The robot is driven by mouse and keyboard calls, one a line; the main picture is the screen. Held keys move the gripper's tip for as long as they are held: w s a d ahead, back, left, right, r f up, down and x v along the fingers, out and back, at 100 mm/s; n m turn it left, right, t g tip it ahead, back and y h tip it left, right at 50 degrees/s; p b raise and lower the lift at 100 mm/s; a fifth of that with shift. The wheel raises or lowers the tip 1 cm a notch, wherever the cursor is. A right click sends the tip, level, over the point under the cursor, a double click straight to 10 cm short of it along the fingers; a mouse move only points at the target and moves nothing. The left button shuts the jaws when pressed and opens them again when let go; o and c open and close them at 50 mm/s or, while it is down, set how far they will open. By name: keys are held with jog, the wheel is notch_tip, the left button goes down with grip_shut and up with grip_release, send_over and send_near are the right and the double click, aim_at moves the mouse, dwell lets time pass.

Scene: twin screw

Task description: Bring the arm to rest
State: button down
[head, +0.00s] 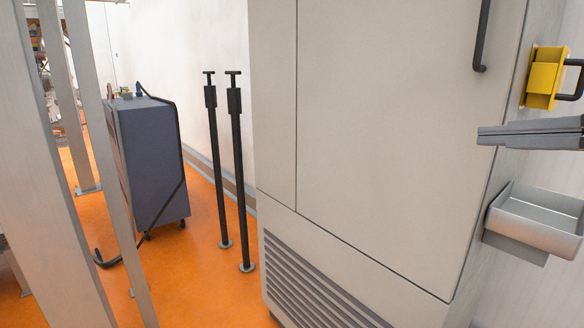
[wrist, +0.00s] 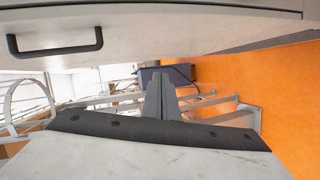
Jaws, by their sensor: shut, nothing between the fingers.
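My gripper (head: 484,135) comes in from the right edge of the head view, with its grey fingers pointing left and lying together. It is in front of the right side of the tall cabinet, between a yellow fitting and a metal tray. In the wrist view my gripper (wrist: 160,80) also shows its fingers closed together, with nothing between them. The rest of my arm is outside the head view.
The tall grey cabinet (head: 370,120) has a dark handle (head: 482,38). The yellow fitting (head: 541,78) and metal tray (head: 535,222) are on its side. Two black posts (head: 238,170), a dark blue box unit (head: 152,160) and grey uprights (head: 45,150) stand leftward on orange floor (head: 195,275).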

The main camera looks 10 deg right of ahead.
jog(key=w+a+f+m+g+h, duration=0.1)
jog(key=f+m+g, duration=0.4)
jog(key=f, duration=1.4)
jog(key=w+a+f+m+g+h, duration=0.1)
jog(key=f+m+g, duration=0.3)
jog(key=f+m, duration=0.9)
jog(key=shift+w+f+m+g+h, duration=0.4)
jog(key=shift+w+f+h, duration=0.45)
jog(key=shift+f, duration=2.5)
